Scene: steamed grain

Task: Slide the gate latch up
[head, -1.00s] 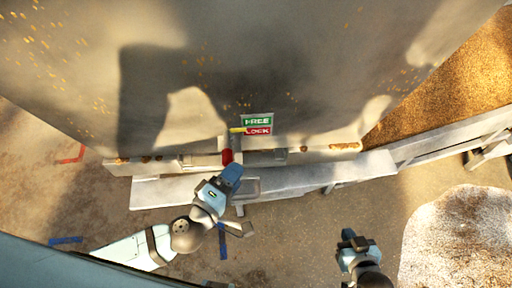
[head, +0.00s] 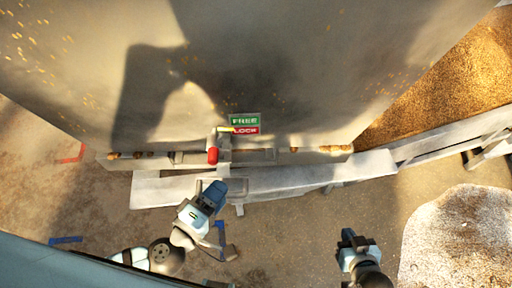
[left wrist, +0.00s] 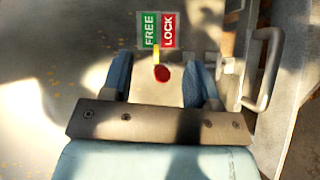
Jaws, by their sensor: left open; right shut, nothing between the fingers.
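The gate latch has a red knob (head: 213,155) on the rail along the gate's lower edge. A green FREE and red LOCK label (head: 245,124) is beside it, up and to the right. A yellow pointer (left wrist: 155,53) lies near the border between FREE and LOCK in the left wrist view. My left gripper (head: 214,188) is open and empty, below the knob and apart from it in the head view. In the left wrist view the knob (left wrist: 162,73) appears between the two blue fingers. My right gripper (head: 348,237) is shut and empty, low and right of centre.
The large grey gate panel (head: 290,60) fills the top. A pale ledge (head: 300,178) runs below the rail. A metal handle (left wrist: 268,70) stands to the right of the fingers in the left wrist view. Grain (head: 440,90) lies at the upper right; a pale heap (head: 460,240) is at the lower right.

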